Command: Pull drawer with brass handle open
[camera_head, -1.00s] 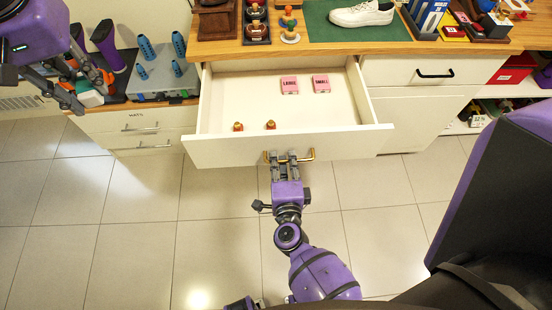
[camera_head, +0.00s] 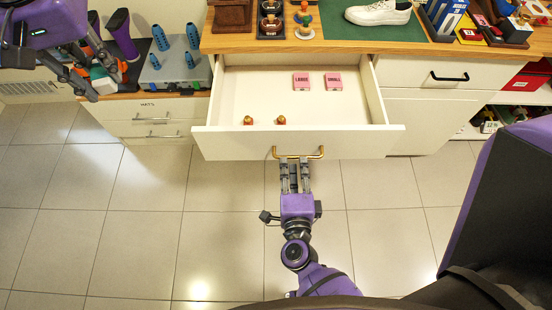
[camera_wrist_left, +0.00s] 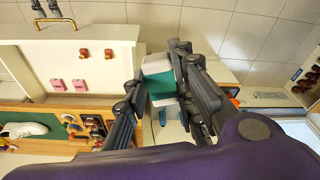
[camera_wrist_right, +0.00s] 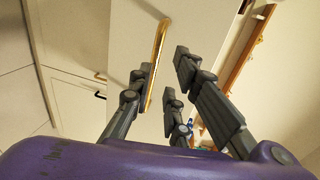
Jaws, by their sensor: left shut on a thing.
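The white drawer (camera_head: 225,144) with the brass handle (camera_head: 313,156) stands pulled well out from under the wooden counter, its inside visible from above. My right gripper (camera_head: 295,168) is just in front of the handle, its fingers spread and holding nothing. My left gripper (camera_head: 103,84) is at the upper left, away from the drawer. In the left wrist view it is shut on a white and green block (camera_wrist_left: 160,88).
Inside the drawer are a pink LARGE box (camera_head: 302,81), a pink SMALL box (camera_head: 333,81) and two small red-brown pieces (camera_head: 281,121). A white shoe (camera_head: 378,13) lies on the counter's green mat. A closed black-handled drawer (camera_head: 440,77) is at right. The tiled floor in front is clear.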

